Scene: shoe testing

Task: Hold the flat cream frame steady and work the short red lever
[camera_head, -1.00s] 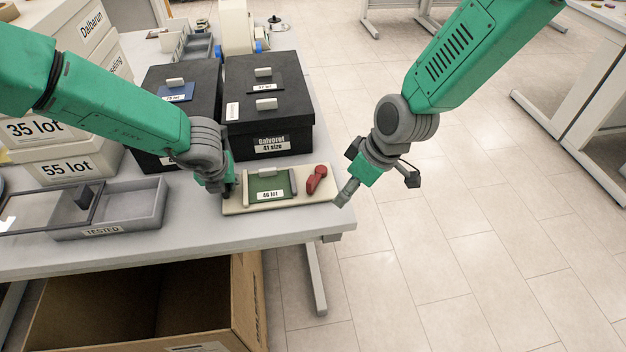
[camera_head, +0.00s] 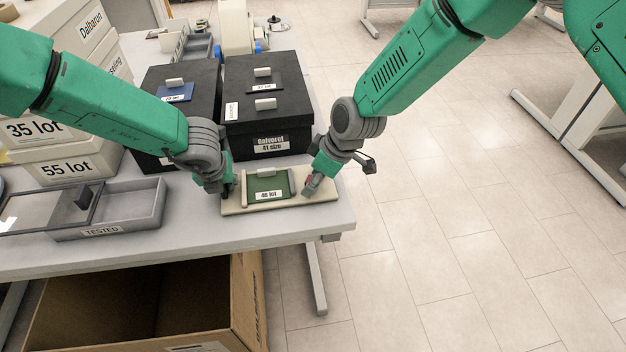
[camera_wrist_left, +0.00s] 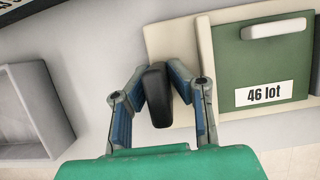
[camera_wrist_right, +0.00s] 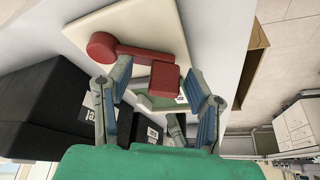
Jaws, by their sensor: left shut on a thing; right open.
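The flat cream frame (camera_head: 285,204) lies near the right front edge of the table, with a green panel labelled "46 lot" (camera_head: 268,186) on it. My left gripper (camera_head: 228,190) is shut on a black handle (camera_wrist_left: 158,95) at the frame's left end. The short red lever (camera_wrist_right: 140,55) has a round pivot and a block at its free end. My right gripper (camera_wrist_right: 158,82) is open, with its fingers on either side of that block; contact is unclear. In the head view my right gripper (camera_head: 309,188) hides most of the lever.
Black boxes (camera_head: 268,125) stand just behind the frame. A grey tray marked "TESTED" (camera_head: 105,230) lies to the left. An open cardboard box (camera_head: 240,300) sits below the table front. Open floor is right of the table edge.

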